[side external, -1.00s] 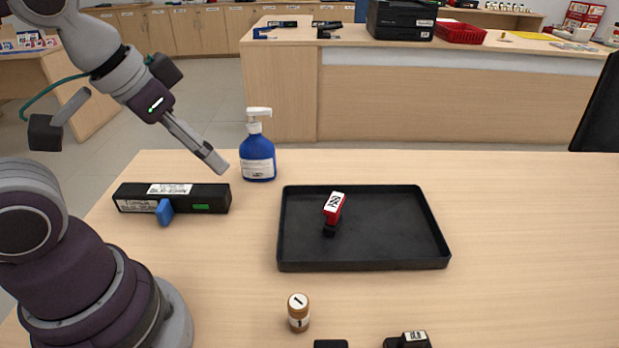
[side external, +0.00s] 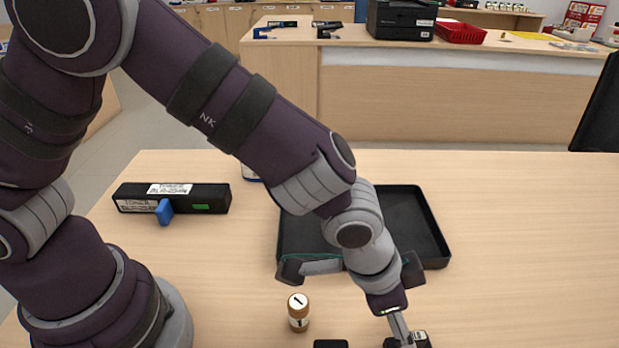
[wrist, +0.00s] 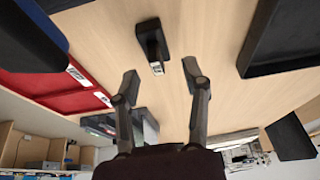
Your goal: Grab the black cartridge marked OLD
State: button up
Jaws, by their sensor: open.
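A small black cartridge with a pale label (side external: 420,338) is at the bottom edge of the side view, partly cut off and partly hidden by my gripper. I cannot read its marking. My gripper (side external: 402,336) points down at it. In the wrist view, a black block with a white label on its near end (wrist: 151,38) stands on the wood, just ahead of and between the fingers. My gripper (wrist: 160,73) is open there, with nothing held between its fingers.
A long black toner cartridge (side external: 215,192) lies far left.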

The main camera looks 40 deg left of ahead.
aim_at(413, 336)
jog(key=x, duration=0.2)
jog(key=d+x, duration=0.1)
jog(key=x, duration=0.2)
jog(key=shift+r, duration=0.2)
grip_shut()
